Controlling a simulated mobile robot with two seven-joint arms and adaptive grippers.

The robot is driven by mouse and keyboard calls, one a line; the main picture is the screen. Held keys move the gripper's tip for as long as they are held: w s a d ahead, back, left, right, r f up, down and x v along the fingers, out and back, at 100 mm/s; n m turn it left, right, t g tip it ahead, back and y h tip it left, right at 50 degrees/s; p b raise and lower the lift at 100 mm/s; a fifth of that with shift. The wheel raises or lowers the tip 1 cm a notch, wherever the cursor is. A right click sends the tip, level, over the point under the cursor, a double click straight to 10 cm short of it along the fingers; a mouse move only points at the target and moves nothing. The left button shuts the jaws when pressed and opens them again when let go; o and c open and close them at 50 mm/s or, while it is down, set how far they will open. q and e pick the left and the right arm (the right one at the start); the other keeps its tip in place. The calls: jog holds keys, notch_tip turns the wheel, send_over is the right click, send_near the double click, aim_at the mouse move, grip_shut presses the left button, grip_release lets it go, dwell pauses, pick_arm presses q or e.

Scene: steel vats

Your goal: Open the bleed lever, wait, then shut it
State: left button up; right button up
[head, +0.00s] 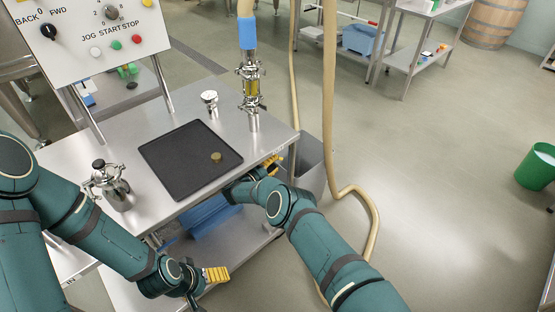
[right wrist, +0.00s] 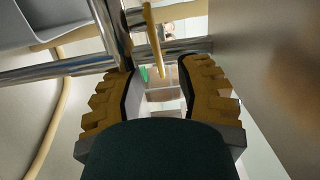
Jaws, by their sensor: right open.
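No part clearly shows as the bleed lever in either view. A steel pipe fitting with a yellowish sight glass (head: 253,88) stands upright on the table's far right, under a blue-cuffed hose. A steel vessel (head: 118,192) with a black knob and clamps stands at the table's left. My right gripper (head: 272,162) is at the table's right front edge, partly hidden by its wrist. In the right wrist view my right gripper (right wrist: 158,66) is open, with nothing between its fingers. My left gripper (head: 217,274) is low in front of the table; its finger gap is not clear.
A black tray (head: 170,178) with a small brownish disc (head: 216,157) lies on the steel table. A small steel fitting (head: 209,101) stands behind it. A control panel (head: 90,30) is at back left. A grey bin (head: 311,166) and tan hose (head: 330,100) are to the right; open floor lies beyond.

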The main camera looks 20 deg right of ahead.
jog(key=v, duration=0.9)
jog(key=shift+s+a+f, duration=0.1)
